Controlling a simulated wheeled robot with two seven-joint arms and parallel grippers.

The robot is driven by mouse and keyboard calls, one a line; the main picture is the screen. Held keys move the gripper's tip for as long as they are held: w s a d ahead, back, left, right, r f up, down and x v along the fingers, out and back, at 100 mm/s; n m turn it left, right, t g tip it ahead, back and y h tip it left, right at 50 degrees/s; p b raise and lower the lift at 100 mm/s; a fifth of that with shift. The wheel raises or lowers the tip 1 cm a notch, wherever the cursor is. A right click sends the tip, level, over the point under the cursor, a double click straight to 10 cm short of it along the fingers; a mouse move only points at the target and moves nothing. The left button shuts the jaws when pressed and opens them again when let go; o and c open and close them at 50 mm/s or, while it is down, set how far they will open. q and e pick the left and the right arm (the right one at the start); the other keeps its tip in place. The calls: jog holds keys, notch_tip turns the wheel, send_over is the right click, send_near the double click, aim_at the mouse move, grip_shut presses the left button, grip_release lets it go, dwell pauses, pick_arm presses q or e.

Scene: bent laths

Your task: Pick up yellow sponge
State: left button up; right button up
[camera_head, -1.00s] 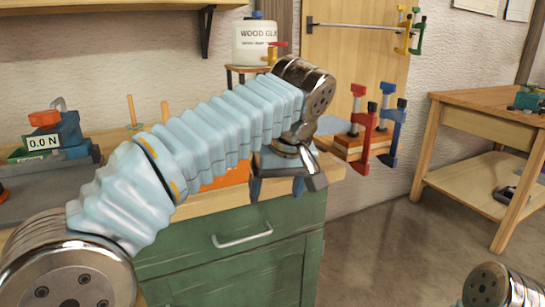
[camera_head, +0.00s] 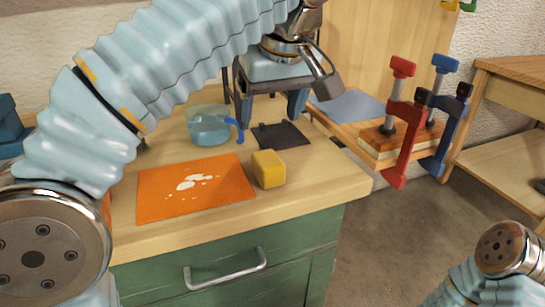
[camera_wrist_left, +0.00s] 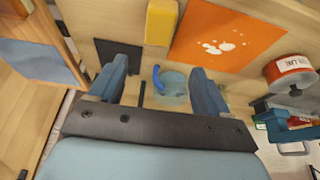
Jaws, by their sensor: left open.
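The yellow sponge (camera_head: 268,169) is a small block standing on the wooden worktop, at the right edge of an orange mat. In the left wrist view, the sponge (camera_wrist_left: 160,22) is at the top, beyond the fingertips. My left gripper (camera_head: 270,112) is open and empty, with its fingers pointing down above the dark pad, behind the sponge. In the left wrist view, my left gripper (camera_wrist_left: 162,85) shows its two blue fingers spread wide, with nothing gripped between them. My right gripper is out of view.
The orange mat (camera_head: 160,195) has white spots. A clear cup (camera_head: 208,127) with a blue handle-like part stands behind it. A dark pad (camera_head: 280,135) lies behind the sponge. Red (camera_head: 404,130) and blue (camera_head: 440,120) clamps hold boards at the right. The worktop's front is clear.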

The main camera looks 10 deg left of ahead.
aim_at(265, 154)
pick_arm(q)
jog(key=x, duration=0.7)
jog(key=shift+s+f, duration=0.1)
jog(key=x, duration=0.5)
jog(key=shift+d+f, duration=0.25)
jog(key=shift+d, duration=0.1)
jog(key=shift+c, duration=0.2)
jog(key=c, duration=1)
